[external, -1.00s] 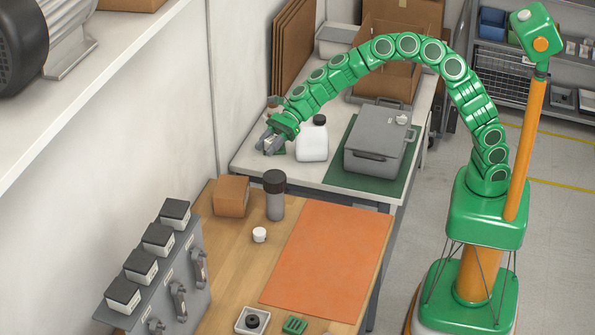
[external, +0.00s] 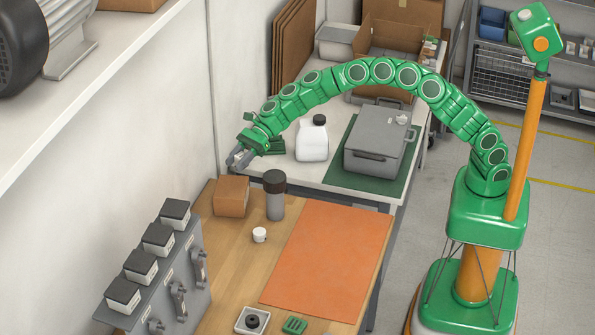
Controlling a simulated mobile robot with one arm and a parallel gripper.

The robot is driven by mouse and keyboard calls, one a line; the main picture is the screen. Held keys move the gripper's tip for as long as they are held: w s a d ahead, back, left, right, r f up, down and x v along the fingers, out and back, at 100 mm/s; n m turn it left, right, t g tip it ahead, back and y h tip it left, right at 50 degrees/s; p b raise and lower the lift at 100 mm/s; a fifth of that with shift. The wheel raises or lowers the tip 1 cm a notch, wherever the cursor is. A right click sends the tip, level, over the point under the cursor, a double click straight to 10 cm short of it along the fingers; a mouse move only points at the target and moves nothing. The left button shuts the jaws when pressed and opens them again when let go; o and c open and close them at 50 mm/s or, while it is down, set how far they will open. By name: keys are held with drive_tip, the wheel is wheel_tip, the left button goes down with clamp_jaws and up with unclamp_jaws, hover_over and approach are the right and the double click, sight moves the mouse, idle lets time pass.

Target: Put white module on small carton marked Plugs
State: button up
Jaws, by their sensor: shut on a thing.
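My gripper (external: 239,159) is at the end of the green arm, in the air above and slightly behind the brown carton, near the wall. It is shut on a small pale thing, taken to be the white module; the fingers mostly hide it and its shape is unclear. A small brown carton (external: 231,197) stands at the back left of the wooden bench; its marking is not readable at this size. The gripper is apart from the carton.
A dark-capped grey cylinder (external: 275,196) stands right of the carton, with a small white cup (external: 260,235) in front. A white bottle (external: 312,139) and grey case (external: 377,145) stand on the bench behind. The orange mat (external: 330,260) is clear.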

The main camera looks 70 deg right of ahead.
hover_over(228, 189)
drive_tip(key=shift+w+f, duration=0.1)
drive_tip(key=shift+f, duration=3.7)
drive_tip(key=shift+f, duration=0.15)
drive_tip(key=o, duration=1)
drive_tip(key=shift+o, duration=0.2)
drive_tip(key=shift+r, duration=0.2)
drive_tip(key=v, duration=1.2)
